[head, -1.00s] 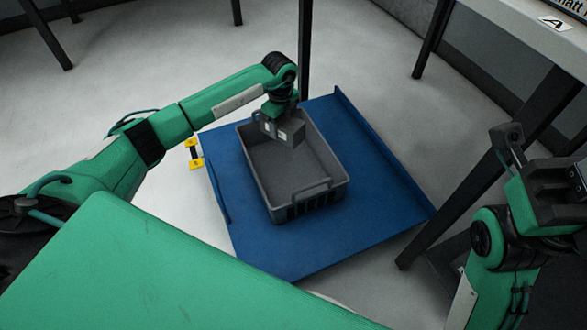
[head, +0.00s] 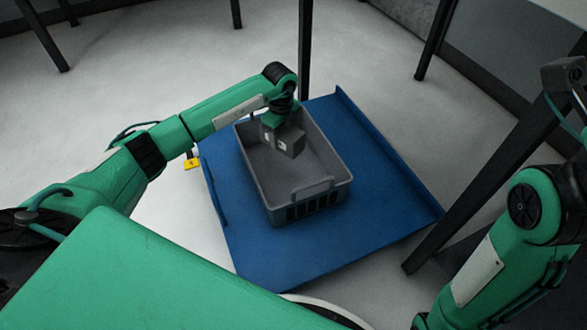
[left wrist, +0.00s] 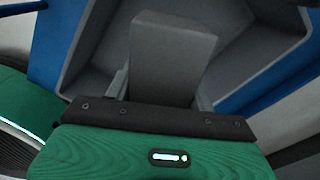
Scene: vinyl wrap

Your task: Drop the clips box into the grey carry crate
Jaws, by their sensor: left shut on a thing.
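The clips box (head: 291,142) is a small plain grey box. My left gripper (head: 279,127) is shut on it and holds it over the far part of the grey carry crate (head: 320,188). In the left wrist view the box (left wrist: 172,52) sticks out from between the fingers, with the crate's inner walls (left wrist: 245,50) around and below it. The gripper hides the near end of the box. I cannot tell how far the box is above the crate floor. The crate is open and otherwise looks empty. My right arm is at the right edge, with its fingers out of frame.
The crate stands on a blue platform (head: 385,205) with raised side edges. A yellow piece (head: 192,163) lies on the floor left of it, partly behind my left arm. Dark table legs (head: 305,50) stand behind and at right.

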